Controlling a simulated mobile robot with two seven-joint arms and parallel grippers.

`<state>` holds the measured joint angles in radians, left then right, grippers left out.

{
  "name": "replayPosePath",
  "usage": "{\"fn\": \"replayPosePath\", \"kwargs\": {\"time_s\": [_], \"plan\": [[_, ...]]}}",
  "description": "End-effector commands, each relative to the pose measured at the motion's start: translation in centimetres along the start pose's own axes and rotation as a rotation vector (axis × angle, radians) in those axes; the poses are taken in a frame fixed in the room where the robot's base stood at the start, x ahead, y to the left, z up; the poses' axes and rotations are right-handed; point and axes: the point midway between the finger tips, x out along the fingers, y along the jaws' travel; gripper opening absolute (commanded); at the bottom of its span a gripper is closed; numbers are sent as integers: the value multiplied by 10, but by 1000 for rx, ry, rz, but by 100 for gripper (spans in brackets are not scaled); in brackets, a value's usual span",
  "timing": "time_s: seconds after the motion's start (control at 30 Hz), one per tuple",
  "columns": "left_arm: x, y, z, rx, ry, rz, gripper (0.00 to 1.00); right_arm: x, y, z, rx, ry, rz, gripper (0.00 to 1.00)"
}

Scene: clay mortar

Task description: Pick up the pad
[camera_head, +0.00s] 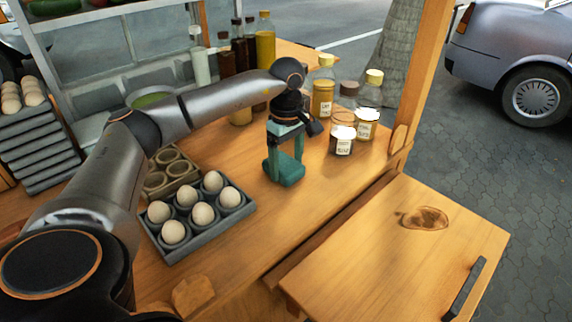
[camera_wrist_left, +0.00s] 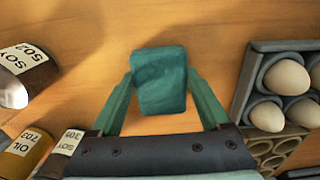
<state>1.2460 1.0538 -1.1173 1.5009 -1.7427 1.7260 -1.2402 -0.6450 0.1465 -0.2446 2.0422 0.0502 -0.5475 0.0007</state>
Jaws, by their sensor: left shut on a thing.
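The pad is a dark teal block (camera_head: 288,173) at the middle of the wooden counter in the head view. My left gripper (camera_head: 284,158) points down at it, with its teal fingers shut on the pad's two sides. In the left wrist view the pad (camera_wrist_left: 160,72) sits between the fingertips of the left gripper (camera_wrist_left: 160,88), with both fingers against it. I cannot tell whether the pad rests on the counter or hangs just above it. My right gripper is not in view.
An egg tray (camera_head: 240,219) with several eggs stands left of the pad. Several labelled jars, one dark-filled (camera_head: 341,140), stand to the right. Tall bottles (camera_head: 265,45) stand behind. The counter in front of the pad is clear; a lower wooden board (camera_head: 400,260) lies front right.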

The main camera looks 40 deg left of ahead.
Motion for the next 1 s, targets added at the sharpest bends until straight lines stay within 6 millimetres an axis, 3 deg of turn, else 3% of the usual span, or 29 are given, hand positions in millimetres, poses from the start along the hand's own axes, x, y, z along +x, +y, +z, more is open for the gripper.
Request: {"fn": "replayPosePath", "kwargs": {"time_s": [0.2, 0.5, 0.8, 1.0], "plan": [[-31, 1, 0, 0, -1, 4, 26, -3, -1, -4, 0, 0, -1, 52], [-92, -42, 40, 6, 2, 4, 26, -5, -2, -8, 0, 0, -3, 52], [-116, -86, 82, 4, 2, 3, 26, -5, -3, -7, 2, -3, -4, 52], [-125, -99, 94, 0, 0, 1, 26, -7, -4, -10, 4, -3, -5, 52]]}}
